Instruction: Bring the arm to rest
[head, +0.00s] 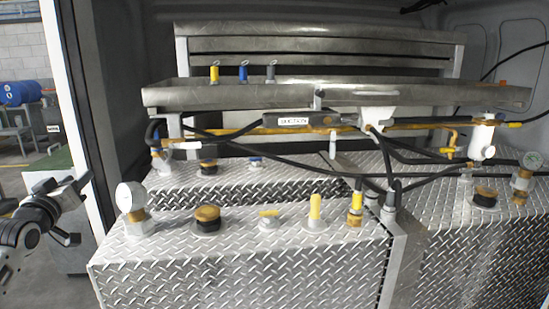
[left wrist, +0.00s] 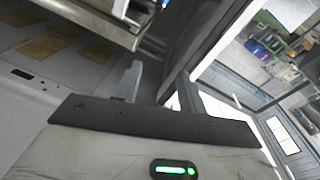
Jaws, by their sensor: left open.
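My left gripper (head: 72,212) is at the far left of the head view, beside the door post and apart from the tanks. Its two fingers are spread and nothing shows between them. In the left wrist view the open fingers (left wrist: 158,88) point toward the grey vehicle body and the doorway, with empty space between them. My right gripper is not in view.
Diamond-plate tanks (head: 250,265) with caps, gauges and yellow fittings fill the middle and right. A metal tray (head: 340,97) above holds yellow, blue and grey tagged pieces. Black hoses cross below it. A green cabinet (head: 60,170) stands behind my left gripper.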

